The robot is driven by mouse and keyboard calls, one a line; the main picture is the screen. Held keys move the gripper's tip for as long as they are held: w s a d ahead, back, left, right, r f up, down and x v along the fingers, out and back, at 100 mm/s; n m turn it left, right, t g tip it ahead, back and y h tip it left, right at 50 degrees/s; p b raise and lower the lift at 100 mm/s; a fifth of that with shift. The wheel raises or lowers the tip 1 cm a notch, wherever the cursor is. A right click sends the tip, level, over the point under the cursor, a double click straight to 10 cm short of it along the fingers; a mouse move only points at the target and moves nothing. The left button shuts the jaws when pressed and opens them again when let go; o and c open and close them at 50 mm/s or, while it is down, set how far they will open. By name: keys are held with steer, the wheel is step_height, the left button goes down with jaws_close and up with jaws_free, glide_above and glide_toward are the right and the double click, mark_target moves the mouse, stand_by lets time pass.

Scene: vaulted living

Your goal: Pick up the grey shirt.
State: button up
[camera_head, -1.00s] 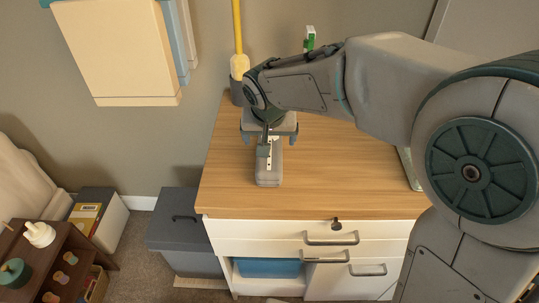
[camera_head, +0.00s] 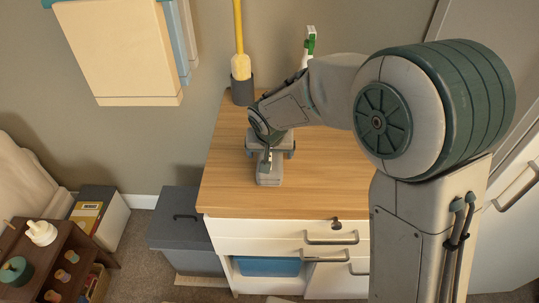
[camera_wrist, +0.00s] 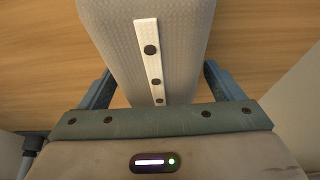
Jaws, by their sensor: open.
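The grey shirt is a folded grey block with a white strip and dark buttons. In the head view the grey shirt (camera_head: 268,175) lies on the wooden top of the cabinet, near its left side. In the wrist view the shirt (camera_wrist: 185,50) extends from the top edge down between the two fingers. My gripper (camera_wrist: 155,88) is open, with one blue-grey finger on each side of the shirt. In the head view my gripper (camera_head: 269,152) is over the shirt's far part and hides it. I cannot tell whether the fingers touch the cloth.
The wooden cabinet top (camera_head: 225,190) is clear around the shirt. A dark holder (camera_head: 242,92) with a yellow-handled brush and a white-green bottle (camera_head: 309,45) stand at the back. A grey bin (camera_head: 178,225) stands left of the cabinet. Pale towels (camera_head: 120,50) hang on the wall.

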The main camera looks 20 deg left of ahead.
steer(key=c, duration=1.2)
steer(key=shift+o, duration=0.2)
steer(key=shift+r, duration=0.1)
